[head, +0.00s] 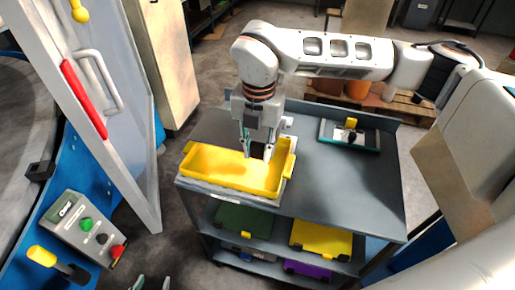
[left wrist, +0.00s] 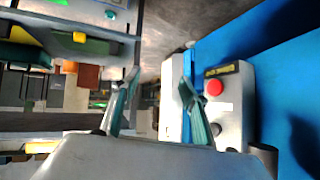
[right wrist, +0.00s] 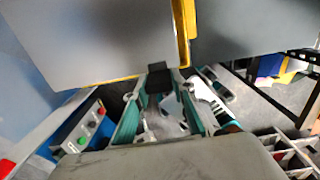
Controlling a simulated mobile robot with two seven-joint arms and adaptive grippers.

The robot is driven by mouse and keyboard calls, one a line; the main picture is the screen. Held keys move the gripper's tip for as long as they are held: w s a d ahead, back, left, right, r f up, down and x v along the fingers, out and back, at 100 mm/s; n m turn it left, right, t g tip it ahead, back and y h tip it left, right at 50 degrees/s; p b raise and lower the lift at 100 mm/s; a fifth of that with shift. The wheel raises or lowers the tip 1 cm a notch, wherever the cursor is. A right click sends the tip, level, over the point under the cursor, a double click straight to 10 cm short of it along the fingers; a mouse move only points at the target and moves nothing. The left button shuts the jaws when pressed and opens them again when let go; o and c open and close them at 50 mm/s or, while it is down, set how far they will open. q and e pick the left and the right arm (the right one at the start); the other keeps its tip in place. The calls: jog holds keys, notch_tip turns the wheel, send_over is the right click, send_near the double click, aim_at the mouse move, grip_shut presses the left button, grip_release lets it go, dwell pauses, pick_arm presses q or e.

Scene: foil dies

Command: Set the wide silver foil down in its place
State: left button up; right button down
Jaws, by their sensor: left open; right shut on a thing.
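My right gripper (head: 256,152) points down at the back right part of a yellow tray (head: 185,170) on the cart, at about rim height. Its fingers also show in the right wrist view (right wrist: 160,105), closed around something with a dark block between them. The wide silver foil is hard to make out; the fingers and the tray rim hide most of what is held. A broad grey surface (right wrist: 90,40) with a yellow edge fills the upper left of the right wrist view. My left gripper (left wrist: 160,100) is open and empty, away from the cart; its tips show at the head view's bottom edge (head: 150,284).
Lower shelves hold green, yellow (head: 322,240) and purple pieces. A button box (head: 85,225) and an open door stand at left.

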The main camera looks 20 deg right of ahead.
pick_arm(q)
jog(key=shift+f, duration=0.15)
pick_arm(e)
jog(key=shift+b, duration=0.35)
jog(key=shift+f+b, duration=0.55)
jog(key=shift+b, duration=0.05)
notch_tip(320, 180, down, 2)
jog(key=shift+f+b, duration=0.2)
jog(key=shift+b, duration=0.8)
notch_tip(320, 180, down, 4)
jog(key=b, duration=0.2)
jog(key=shift+r+b, duration=0.15)
jog(key=shift+b, duration=0.15)
jog(key=shift+f+b, duration=0.8)
jog(key=shift+f, duration=1)
pick_arm(q)
notch_tip(320, 180, down, 8)
jog(key=d, duration=0.1)
jog(key=shift+s+d, duration=0.2)
jog(key=shift+s, duration=0.1)
jog(key=shift+r, duration=0.35)
